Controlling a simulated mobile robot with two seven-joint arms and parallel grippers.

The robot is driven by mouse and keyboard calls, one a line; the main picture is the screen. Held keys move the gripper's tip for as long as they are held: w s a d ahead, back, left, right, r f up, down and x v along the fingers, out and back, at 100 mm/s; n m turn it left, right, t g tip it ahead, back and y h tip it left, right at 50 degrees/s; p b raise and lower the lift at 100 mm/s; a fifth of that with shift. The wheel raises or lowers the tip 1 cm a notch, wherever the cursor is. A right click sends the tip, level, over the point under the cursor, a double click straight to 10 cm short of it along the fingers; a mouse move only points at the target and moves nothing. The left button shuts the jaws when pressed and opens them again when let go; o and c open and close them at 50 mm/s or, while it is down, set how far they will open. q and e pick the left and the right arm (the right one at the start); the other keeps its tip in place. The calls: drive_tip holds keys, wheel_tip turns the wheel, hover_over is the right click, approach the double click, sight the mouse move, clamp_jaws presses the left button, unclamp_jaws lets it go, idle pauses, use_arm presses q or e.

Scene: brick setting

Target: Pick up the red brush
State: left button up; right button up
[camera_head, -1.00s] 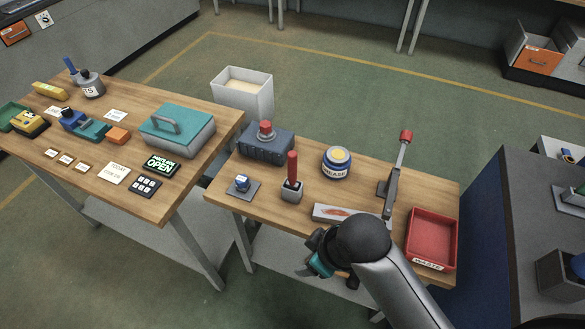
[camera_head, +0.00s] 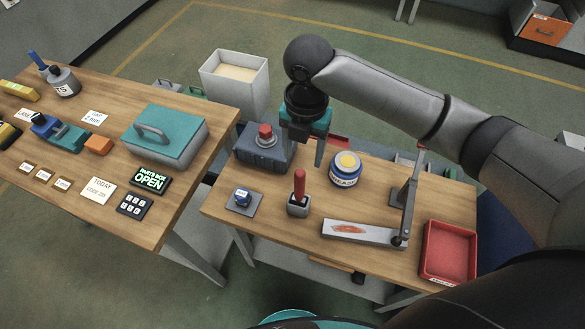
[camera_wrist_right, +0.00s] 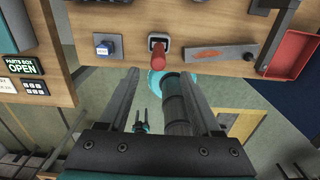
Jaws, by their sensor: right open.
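The red brush (camera_head: 299,186) stands upright with its red handle up in a small grey holder (camera_head: 298,208) on the right-hand wooden table. My right gripper (camera_head: 303,146) points down above the table's back part, beyond the brush and near the blue-grey box. Its fingers (camera_wrist_right: 150,88) are apart with nothing between them. A small dark two-pronged part with teal, perhaps my left gripper (camera_wrist_right: 141,118), shows low in the right wrist view.
Close by are a blue-grey box with a red knob (camera_head: 264,152), a blue button on a plate (camera_head: 243,199), a blue and white jar (camera_head: 346,172), a lever stand (camera_head: 405,205) and a red tray (camera_head: 449,250). The left table (camera_head: 110,215) holds several items.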

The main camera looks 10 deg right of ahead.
hover_over(299, 190)
drive_tip(key=d, duration=0.1)
drive_tip(key=f, duration=0.5)
drive_tip(key=shift+w+f, duration=0.2)
drive_tip(key=shift+w, duration=0.1)
wheel_tip(299, 190, down, 3)
drive_tip(key=shift+w+f+b, duration=0.1)
drive_tip(key=shift+b, duration=0.3)
drive_tip(key=shift+f, duration=0.5)
drive_tip(key=shift+a+f, duration=0.1)
drive_tip(key=shift+f, duration=0.6)
drive_tip(key=f, duration=0.3)
drive_tip(key=shift+w+a+f+b, duration=0.15)
drive_tip(key=shift+a+b, duration=0.05)
drive_tip(key=shift+b, duration=0.1)
drive_tip(key=shift+f, duration=0.25)
use_arm(q)
drive_tip(key=shift+s+f, duration=0.4)
drive_tip(key=shift+s, duration=0.2)
drive_tip(key=shift+s+f, duration=0.35)
drive_tip(key=shift+s, duration=0.25)
